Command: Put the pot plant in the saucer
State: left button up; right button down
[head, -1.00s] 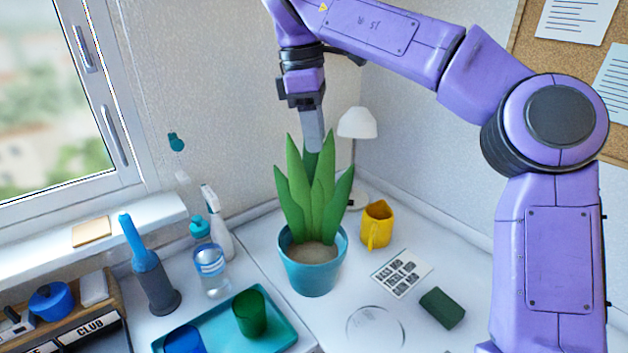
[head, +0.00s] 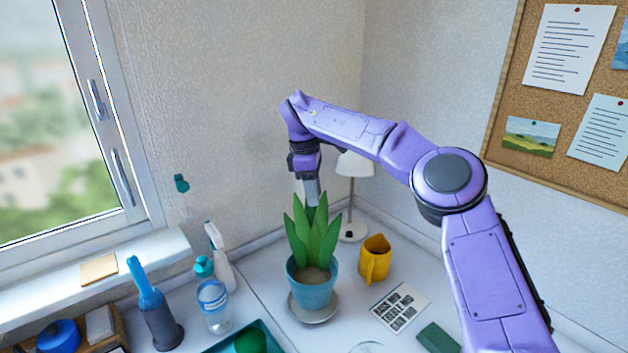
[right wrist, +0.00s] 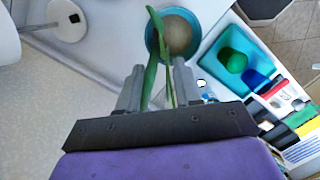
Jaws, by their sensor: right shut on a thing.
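The pot plant (head: 312,293) is a teal pot with soil and tall pointed green leaves, upright. It shows from above in the right wrist view (right wrist: 178,36). The grey round saucer (head: 331,312) is directly beneath the pot, its rim showing around the pot's base. I cannot tell whether the pot's bottom touches it. My right gripper (head: 311,196) points down from above and is shut on a leaf at the plant's top. In the right wrist view its fingers (right wrist: 158,78) are on either side of the leaf. My left gripper is not in view.
A yellow mug (head: 376,262) and a white lamp (head: 352,200) stand right of and behind the plant. A printed card (head: 400,306) and a dark green block (head: 437,338) lie at right. A bottle (head: 214,306) and a teal tray (head: 222,345) are at left.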

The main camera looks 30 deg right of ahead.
notch_tip(320, 180, down, 3)
jog(key=shift+w+d+f+p, duration=0.1)
jog(key=shift+p, duration=0.5)
jog(key=c, duration=0.8)
grip_release()
jog(key=shift+f, duration=0.1)
jog(key=shift+o, duration=0.2)
